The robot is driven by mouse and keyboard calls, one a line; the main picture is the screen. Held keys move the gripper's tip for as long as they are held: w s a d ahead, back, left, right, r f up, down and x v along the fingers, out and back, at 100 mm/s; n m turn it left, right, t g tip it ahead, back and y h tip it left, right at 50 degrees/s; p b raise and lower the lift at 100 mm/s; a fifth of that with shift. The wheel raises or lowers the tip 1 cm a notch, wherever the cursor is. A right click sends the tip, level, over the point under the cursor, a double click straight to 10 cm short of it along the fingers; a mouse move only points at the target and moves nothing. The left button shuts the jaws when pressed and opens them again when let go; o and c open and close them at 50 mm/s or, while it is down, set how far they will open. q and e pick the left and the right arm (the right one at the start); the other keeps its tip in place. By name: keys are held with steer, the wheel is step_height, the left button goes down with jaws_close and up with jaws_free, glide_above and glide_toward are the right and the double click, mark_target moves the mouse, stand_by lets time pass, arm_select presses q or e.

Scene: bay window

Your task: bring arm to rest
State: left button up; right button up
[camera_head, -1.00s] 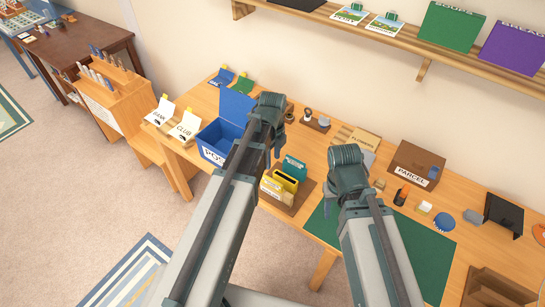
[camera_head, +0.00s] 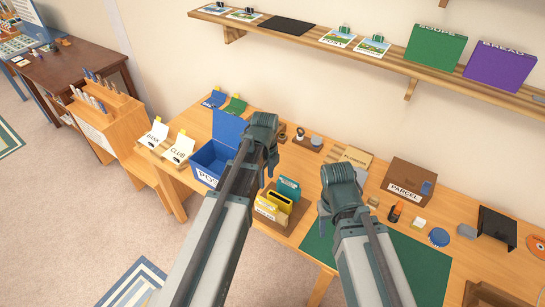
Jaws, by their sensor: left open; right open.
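My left gripper (camera_head: 262,140) is at the end of the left arm, which reaches up over the desk just right of the blue post box (camera_head: 207,162). My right gripper (camera_head: 340,186) is over the desk, between the yellow and green holders and the parcel box, above the green mat's left side. Both grippers are seen mostly from behind, so their fingertips are largely hidden. Nothing is visibly held in either one.
The wooden desk (camera_head: 465,262) carries a parcel box (camera_head: 408,186), a green mat (camera_head: 420,270), a yellow holder (camera_head: 276,204), a blue round item (camera_head: 438,237) and a black stand (camera_head: 500,224). A wall shelf (camera_head: 395,62) runs above. Open floor lies at the lower left.

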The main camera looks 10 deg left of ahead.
arm_select(q)
steer(key=s+d+n+y, duration=0.1)
steer(key=s+d+n, duration=0.9)
steer(key=s+n, duration=0.4)
steer(key=n, duration=0.4)
steer(key=shift+s+d, duration=0.15)
steer(key=shift+d, duration=0.1)
steer(key=shift+f, duration=0.1)
